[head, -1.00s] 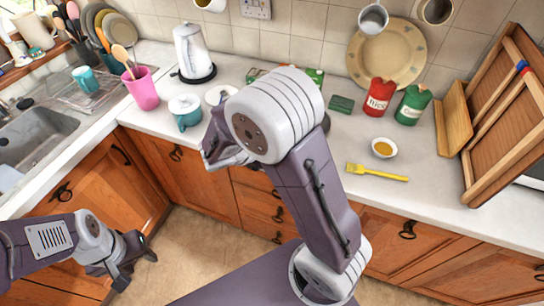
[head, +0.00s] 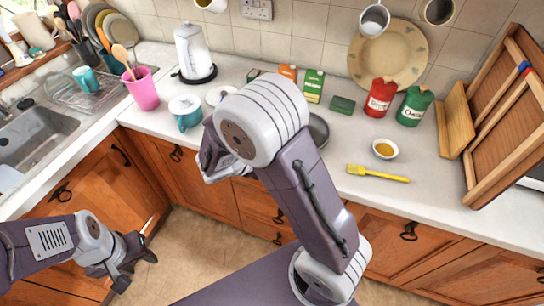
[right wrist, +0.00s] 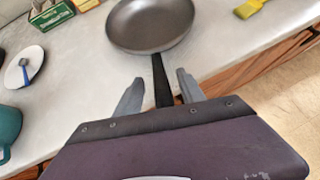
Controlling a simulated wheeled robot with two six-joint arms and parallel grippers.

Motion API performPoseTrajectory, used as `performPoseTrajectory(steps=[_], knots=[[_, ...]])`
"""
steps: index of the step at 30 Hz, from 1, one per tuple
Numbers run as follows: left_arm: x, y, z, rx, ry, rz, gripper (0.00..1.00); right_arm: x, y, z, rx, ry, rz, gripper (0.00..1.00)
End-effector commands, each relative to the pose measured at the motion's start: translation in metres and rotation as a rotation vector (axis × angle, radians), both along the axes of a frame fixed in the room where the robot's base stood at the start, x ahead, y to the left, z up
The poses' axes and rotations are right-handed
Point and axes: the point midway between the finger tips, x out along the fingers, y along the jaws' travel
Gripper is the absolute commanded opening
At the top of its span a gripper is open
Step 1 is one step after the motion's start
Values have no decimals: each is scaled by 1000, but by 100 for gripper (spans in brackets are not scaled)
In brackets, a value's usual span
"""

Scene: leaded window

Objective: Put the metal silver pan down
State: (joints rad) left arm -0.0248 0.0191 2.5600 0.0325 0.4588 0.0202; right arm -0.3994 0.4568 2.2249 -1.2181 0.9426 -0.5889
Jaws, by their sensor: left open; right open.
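The silver pan (right wrist: 150,24) rests on the countertop in the right wrist view, its black handle (right wrist: 160,72) pointing toward my right gripper (right wrist: 160,83). The two fingers are spread, one on each side of the handle's end, with gaps showing. In the head view only the right edge of the pan (head: 319,130) shows; my right arm hides the rest. My right gripper (head: 208,168) is partly hidden there, in front of the counter edge. My left gripper (head: 132,264) is open and empty, low at the left in front of the cabinets.
A yellow brush (head: 378,173) and a small bowl (head: 385,149) lie right of the pan. Red (head: 380,98) and green (head: 413,106) canisters, cartons (head: 313,86) and a teal pot (head: 186,112) stand around. Wooden racks (head: 500,120) lean at the right. Front-middle counter is clear.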

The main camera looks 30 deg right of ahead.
Motion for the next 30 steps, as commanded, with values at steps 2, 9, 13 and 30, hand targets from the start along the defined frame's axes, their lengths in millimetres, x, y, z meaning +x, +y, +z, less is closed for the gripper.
performPoseTrajectory(steps=[2, 9, 13, 30], knots=[[0, 0, 6, 0, 0, 0, 44, -5, 14, 15, 3, -3, 5, 46], [0, 0, 14, 0, 0, 0, 44, -22, 53, 51, 3, -3, 5, 46], [0, 0, 16, 0, 0, 0, 44, -28, 66, 63, 1, -1, 2, 46], [0, 0, 16, 0, 0, 0, 44, -129, 61, -8, 826, -436, -1481, 46]])
